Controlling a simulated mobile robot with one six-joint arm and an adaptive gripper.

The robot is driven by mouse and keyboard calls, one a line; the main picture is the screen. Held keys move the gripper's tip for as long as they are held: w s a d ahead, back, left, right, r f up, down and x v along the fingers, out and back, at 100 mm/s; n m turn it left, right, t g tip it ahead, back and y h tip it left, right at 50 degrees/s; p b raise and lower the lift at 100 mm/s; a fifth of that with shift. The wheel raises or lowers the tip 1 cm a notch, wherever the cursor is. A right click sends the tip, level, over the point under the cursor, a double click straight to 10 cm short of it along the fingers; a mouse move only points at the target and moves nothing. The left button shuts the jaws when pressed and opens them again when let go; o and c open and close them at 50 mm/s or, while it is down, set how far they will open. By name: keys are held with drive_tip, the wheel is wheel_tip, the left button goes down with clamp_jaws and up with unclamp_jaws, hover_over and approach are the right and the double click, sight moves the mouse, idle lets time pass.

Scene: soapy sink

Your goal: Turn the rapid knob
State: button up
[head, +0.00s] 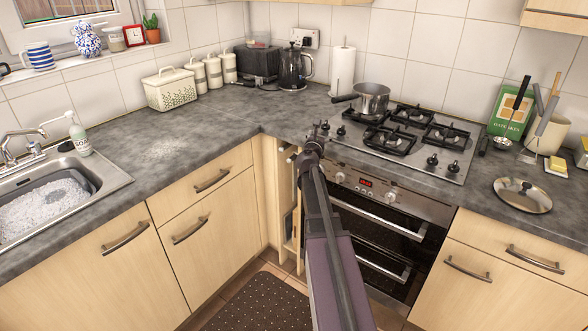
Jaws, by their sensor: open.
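The gas hob (408,167) is set into the grey worktop, with black pan supports over its burners. Small dark control knobs stand on its front edge: one (341,131) at the left end, and two at the right, a knob (432,161) and another knob (454,168). No label is readable, so I cannot tell which is the rapid knob. My gripper (319,128) is open and empty at the hob's front left corner, just left of the left knob. Whether it touches anything is unclear. My arm may hide part of the hob's edge.
A steel saucepan (371,98) sits on the rear left burner, its handle pointing left. The oven (372,208) with its own knobs is below. A steel lid (522,195) lies on the worktop at right. The worktop (215,135) left of the hob is mostly clear.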

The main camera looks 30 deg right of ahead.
drive_tip(key=s+a+f+m+g+y+p, duration=0.1)
drive_tip(key=s+a+m+g+p, duration=0.2)
drive_tip(key=a+m, duration=0.5)
drive_tip(key=s+a+f+m+g+y+p, duration=0.2)
drive_tip(key=s+a+m+g+p, duration=0.1)
drive_tip(key=s+a+m, duration=0.3)
drive_tip(key=shift+s+a+f+m, duration=0.15)
drive_tip(key=shift+a+m, duration=0.75)
drive_tip(key=shift+a, duration=0.5)
drive_tip(key=shift+d, duration=0.15)
drive_tip(key=c, duration=0.5)
drive_tip(key=shift+w+d+r+n+t+h+b, duration=0.45)
drive_tip(key=shift+w+d+n+t+b, duration=0.65)
drive_tip(key=shift+d+n, duration=1.5)
drive_tip(key=shift+w+d+r+n+t+h+b, duration=0.3)
drive_tip(key=shift+w+d+r+n+t+b, duration=0.6)
drive_tip(key=shift+d+n, duration=1.75)
drive_tip(key=shift+w+d+r+n+t+h+b, duration=0.35)
drive_tip(key=shift+w+d+n+t+b, duration=0.85)
drive_tip(key=shift+d+n, duration=1.4)
drive_tip(key=shift+w+a+n+t, duration=0.15)
drive_tip(key=shift+a+n+t, duration=0.15)
drive_tip(key=shift+a+n, duration=0.15)
